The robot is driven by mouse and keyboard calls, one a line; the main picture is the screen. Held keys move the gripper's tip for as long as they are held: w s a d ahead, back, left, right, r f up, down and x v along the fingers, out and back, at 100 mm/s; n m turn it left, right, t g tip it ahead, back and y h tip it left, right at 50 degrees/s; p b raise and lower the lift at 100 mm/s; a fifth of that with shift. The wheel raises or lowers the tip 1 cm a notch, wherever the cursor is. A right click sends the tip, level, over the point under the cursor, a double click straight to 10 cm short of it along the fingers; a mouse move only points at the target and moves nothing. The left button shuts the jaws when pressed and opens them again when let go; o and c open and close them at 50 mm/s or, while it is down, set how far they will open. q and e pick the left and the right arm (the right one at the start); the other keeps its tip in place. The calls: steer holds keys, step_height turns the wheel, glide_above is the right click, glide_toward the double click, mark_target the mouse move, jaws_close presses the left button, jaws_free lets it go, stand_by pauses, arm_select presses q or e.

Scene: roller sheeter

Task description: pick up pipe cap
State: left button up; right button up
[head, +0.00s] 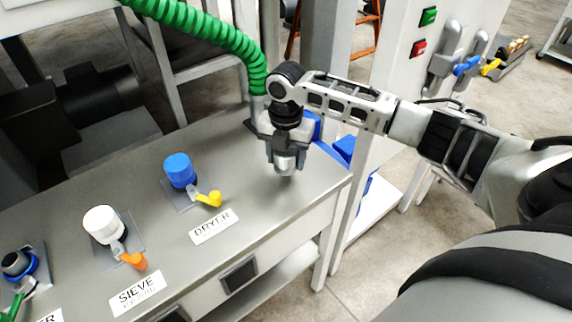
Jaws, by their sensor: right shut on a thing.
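My right gripper (284,152) points down over the right end of the grey bench, below the end of the green hose. It is shut on a small silver-grey pipe cap (286,164), which shows between and just below the fingers. The fingers hide part of the cap. I cannot tell whether the cap touches the bench top. My left gripper is not in view.
The bench (258,202) carries a blue-capped pipe (179,170) with a yellow handle, a white-capped pipe (103,224) with an orange handle, and a dark fitting (17,263) at left. A green hose (205,25) hangs behind. A post with buttons stands at right.

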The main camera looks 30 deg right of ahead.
steer(key=s+a+r, duration=0.6)
steer(key=s+r, duration=0.3)
steer(key=s, duration=0.3)
steer(key=shift+s+a+r, duration=0.15)
steer(key=shift+a+r, duration=0.1)
